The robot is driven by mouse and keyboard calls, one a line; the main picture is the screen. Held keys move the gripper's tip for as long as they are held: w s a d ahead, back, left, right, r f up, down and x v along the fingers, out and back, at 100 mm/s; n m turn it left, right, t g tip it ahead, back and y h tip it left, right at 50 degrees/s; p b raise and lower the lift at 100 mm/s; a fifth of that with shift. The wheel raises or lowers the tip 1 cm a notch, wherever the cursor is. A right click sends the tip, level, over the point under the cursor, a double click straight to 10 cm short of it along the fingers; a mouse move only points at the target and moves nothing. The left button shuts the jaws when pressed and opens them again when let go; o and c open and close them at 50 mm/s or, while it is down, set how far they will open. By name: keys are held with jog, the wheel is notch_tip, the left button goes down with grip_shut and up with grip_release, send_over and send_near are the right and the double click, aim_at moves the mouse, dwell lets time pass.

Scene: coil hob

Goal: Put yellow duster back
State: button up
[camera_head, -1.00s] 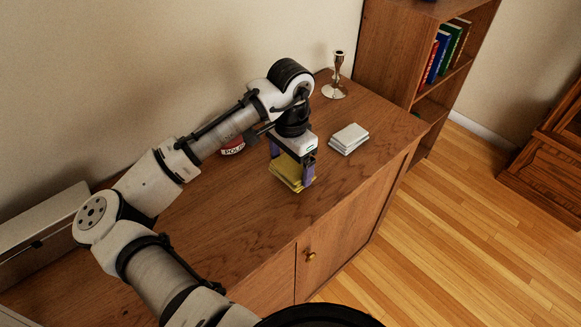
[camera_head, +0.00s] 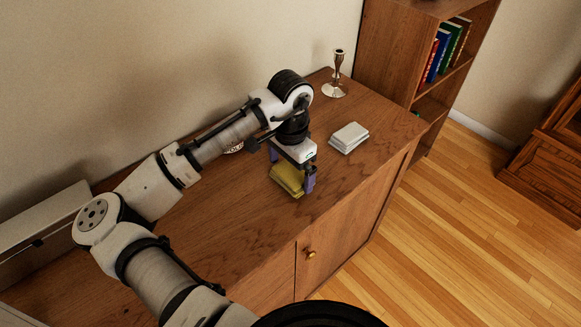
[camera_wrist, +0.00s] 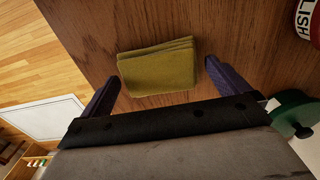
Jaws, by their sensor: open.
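The yellow duster (camera_head: 286,180) is a folded cloth lying on the wooden cabinet top (camera_head: 225,220), near its front edge. My gripper (camera_head: 292,172) is low over it, pointing down, with one finger on each side. In the wrist view the duster (camera_wrist: 158,68) lies between and just beyond the open fingertips (camera_wrist: 162,76). A gap shows on each side, so the fingers do not grip it. Whether its underside rests fully flat is hidden.
A white folded stack (camera_head: 349,137) lies to the right of my gripper. A candlestick (camera_head: 337,78) stands at the back. A red polish tin (camera_wrist: 308,22) is mostly hidden behind my arm in the head view. A bookcase (camera_head: 385,60) stands beyond the cabinet. Bare wood lies in front-left.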

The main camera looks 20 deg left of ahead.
aim_at(291, 173)
notch_tip(291, 173, up, 12)
jog(key=b, duration=0.1)
dwell(0.5)
